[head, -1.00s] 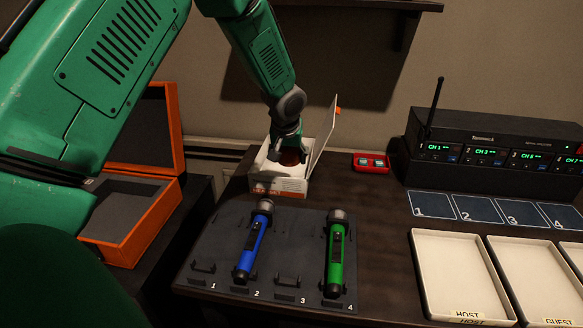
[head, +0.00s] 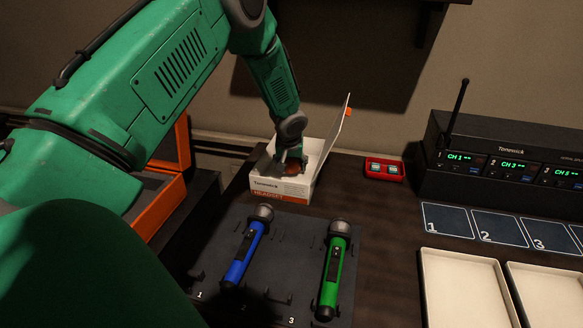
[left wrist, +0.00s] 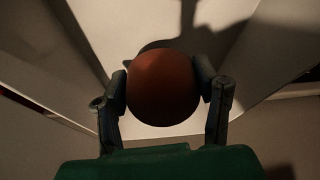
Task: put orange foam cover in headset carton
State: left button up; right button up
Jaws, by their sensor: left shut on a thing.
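The headset carton (head: 280,188) is a white box with an orange band, its lid standing open on the right, at the back of the desk. My left gripper (head: 291,160) reaches down into the carton's opening. It is shut on the orange foam cover (left wrist: 163,87), a round ball held between both fingers in the left wrist view. In the head view the foam cover (head: 292,169) shows only partly, just above the front wall. Pale carton walls surround it in the wrist view; I cannot tell whether it touches the bottom. My right gripper is not in view.
A dark rack (head: 285,262) with a blue microphone (head: 245,252) and a green microphone (head: 334,268) lies in front of the carton. A red case (head: 384,169) is to its right. A receiver (head: 500,165), numbered mats and white trays (head: 463,290) fill the right side.

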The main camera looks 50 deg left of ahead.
pick_arm(q)
jog(key=shift+a+f, duration=0.1)
jog(key=shift+f, duration=0.9)
jog(key=o, duration=0.8)
jog(key=shift+c, duration=0.2)
jog(key=v, duration=1.2)
jog(key=shift+p, duration=0.45)
jog(key=shift+r, duration=0.15)
